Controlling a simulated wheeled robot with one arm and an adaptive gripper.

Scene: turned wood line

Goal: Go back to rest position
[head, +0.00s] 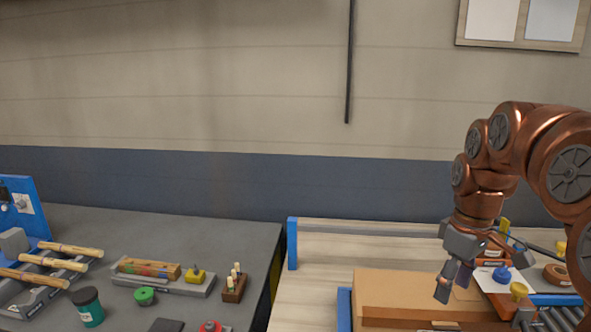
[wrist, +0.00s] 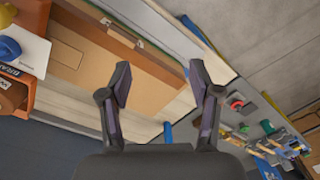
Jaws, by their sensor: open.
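My gripper (head: 452,283) hangs from my copper-coloured arm at the right of the head view, over the area of the cardboard box (head: 400,286). In the wrist view my gripper (wrist: 160,85) has its two dark fingers spread wide, with nothing between them. The cardboard box also shows in the wrist view (wrist: 85,50), beyond and left of the fingers. I cannot tell how far the fingers are above it.
An orange tray (head: 497,300) with a blue knob (head: 501,274) lies right of the box.

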